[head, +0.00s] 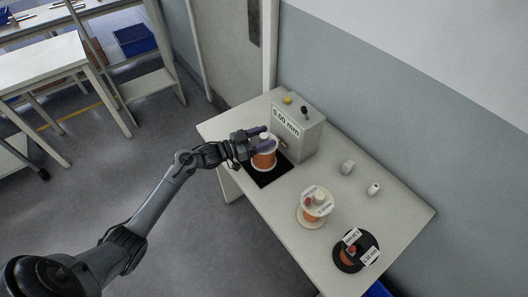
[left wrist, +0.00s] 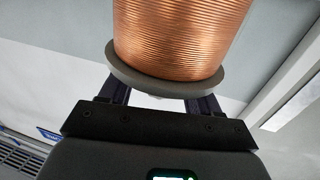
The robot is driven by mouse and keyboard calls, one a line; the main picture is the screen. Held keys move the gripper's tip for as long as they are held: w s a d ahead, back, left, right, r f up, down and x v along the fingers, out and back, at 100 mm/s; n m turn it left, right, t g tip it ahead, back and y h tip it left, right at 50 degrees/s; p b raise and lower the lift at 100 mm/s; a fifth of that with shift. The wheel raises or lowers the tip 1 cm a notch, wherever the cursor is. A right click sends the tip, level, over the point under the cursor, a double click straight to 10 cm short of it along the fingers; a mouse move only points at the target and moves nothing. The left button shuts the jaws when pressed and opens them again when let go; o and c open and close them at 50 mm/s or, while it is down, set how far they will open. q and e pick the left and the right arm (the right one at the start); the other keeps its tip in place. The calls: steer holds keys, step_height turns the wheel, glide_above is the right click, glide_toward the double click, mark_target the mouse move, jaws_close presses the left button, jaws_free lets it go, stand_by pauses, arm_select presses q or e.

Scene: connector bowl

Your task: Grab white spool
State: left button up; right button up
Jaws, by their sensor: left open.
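A white spool (head: 264,166) wound with copper wire stands on a black square mat (head: 271,175) in front of the grey box. My left gripper (head: 261,139) is at this spool's upper part, with its dark fingers open on either side of it. In the left wrist view the copper winding (left wrist: 180,38) and a pale flange (left wrist: 165,85) fill the space just ahead of the fingers. The fingertips are partly hidden behind the flange. A second white spool (head: 311,215) with copper wire stands nearer on the table. My right gripper is not in view.
The grey box (head: 303,135) labelled 0.00 mm stands close behind the gripper. A black spool (head: 343,262) with white labels lies at the table's near right. Two small pale parts (head: 347,168) lie near the wall. The white table (head: 395,215) is bare at the right.

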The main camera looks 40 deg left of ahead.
arm_select(q)
jaws_close()
stand_by(0.4)
stand_by(0.9)
steer(key=shift+r, duration=0.2)
